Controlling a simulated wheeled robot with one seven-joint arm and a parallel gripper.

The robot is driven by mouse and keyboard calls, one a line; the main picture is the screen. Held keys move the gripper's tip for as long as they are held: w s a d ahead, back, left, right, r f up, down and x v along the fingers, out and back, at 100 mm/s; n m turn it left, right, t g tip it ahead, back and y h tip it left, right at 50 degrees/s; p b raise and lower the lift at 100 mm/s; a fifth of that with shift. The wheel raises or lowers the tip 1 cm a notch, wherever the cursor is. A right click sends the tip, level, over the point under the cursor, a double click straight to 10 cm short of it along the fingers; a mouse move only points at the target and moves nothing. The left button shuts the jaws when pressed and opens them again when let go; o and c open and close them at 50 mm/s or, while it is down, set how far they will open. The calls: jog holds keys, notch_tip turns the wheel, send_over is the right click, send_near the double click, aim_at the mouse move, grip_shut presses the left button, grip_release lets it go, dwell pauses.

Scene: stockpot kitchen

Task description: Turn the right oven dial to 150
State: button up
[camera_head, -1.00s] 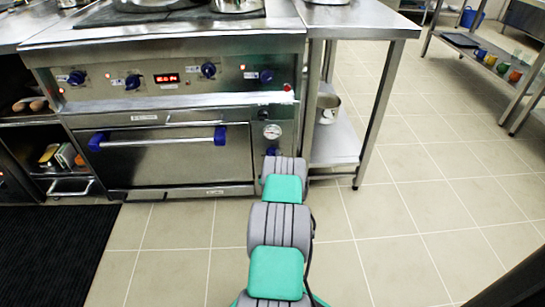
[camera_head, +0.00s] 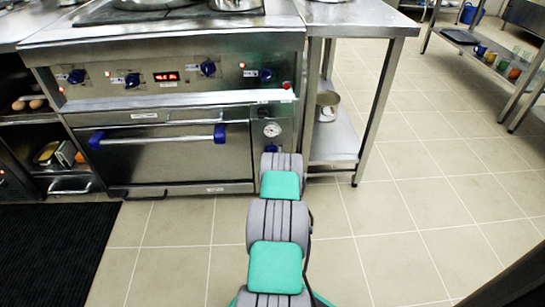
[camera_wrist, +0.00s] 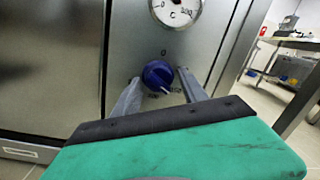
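A round blue oven dial (camera_wrist: 157,75) with a white pointer mark sits on the steel panel in the wrist view, below a round temperature gauge (camera_wrist: 176,10). A 0 is printed above the dial, and small, hard-to-read numbers are below and to its right. The pointer faces down and slightly right. My gripper (camera_wrist: 160,79) is open, with one grey finger on each side of the dial and small gaps visible. Contact cannot be told.
The oven door (camera_head: 170,155) has a bar handle with blue ends (camera_head: 160,142). Several blue knobs and a red display (camera_head: 166,77) line the upper panel. A steel table (camera_head: 365,22) with a lower shelf stands right of the oven. Tiled floor (camera_head: 400,220) is clear at right.

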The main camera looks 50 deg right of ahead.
jog(key=shift+o, duration=0.6)
jog(key=shift+w+a, duration=0.1)
jog(key=p+v, duration=0.1)
jog(key=v, duration=0.6)
jog(key=shift+s+a, duration=0.25)
jog(key=shift+a, duration=0.05)
